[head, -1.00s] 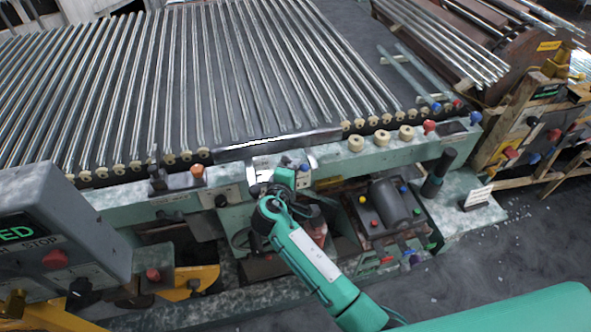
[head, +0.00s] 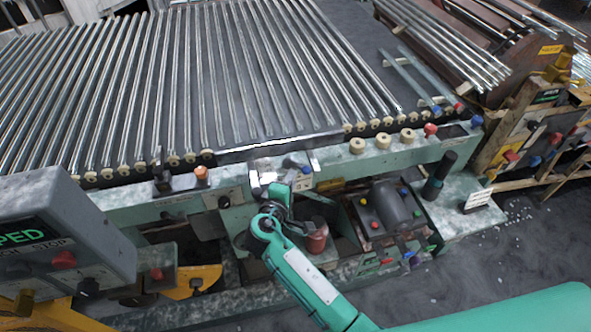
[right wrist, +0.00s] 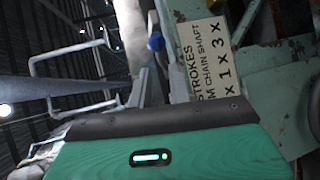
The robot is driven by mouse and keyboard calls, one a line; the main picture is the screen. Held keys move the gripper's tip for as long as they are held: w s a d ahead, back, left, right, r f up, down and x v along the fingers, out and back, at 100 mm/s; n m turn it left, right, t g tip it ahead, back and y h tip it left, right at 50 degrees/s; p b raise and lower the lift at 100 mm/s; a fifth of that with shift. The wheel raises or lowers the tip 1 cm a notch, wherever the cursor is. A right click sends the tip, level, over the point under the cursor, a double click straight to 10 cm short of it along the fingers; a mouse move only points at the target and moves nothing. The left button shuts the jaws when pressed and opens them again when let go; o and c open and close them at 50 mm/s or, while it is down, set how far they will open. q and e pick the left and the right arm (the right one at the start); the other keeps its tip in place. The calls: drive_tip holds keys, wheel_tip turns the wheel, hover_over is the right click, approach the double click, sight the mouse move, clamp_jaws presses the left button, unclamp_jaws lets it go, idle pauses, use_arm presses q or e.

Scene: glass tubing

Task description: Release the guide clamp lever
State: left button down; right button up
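A small lever with a blue knob (head: 305,169) sits on a pale bracket at the front rail of the tube conveyor, and I take it for the guide clamp lever. In the right wrist view a blue knob (right wrist: 155,41) shows just beyond grey finger-like parts. My right gripper (head: 280,190) is just below and left of the knob in the head view, partly hidden by its own wrist. I cannot tell whether it touches the lever or how far its fingers are apart. My left gripper is not in view.
Long glass tubes (head: 215,75) lie on the conveyor behind the rail. A red canister (head: 317,238) and a motor box (head: 388,208) stand close to my right arm. A grey control box (head: 60,235) is at the left. A lettered plate (right wrist: 212,60) is beside the knob.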

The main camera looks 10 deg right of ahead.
drive_tip(key=p+v, duration=0.1)
drive_tip(key=v, duration=0.7)
drive_tip(key=shift+s+p, duration=0.25)
drive_tip(key=shift+p, duration=0.05)
drive_tip(key=shift+a+r, duration=0.1)
drive_tip(key=shift+a, duration=0.05)
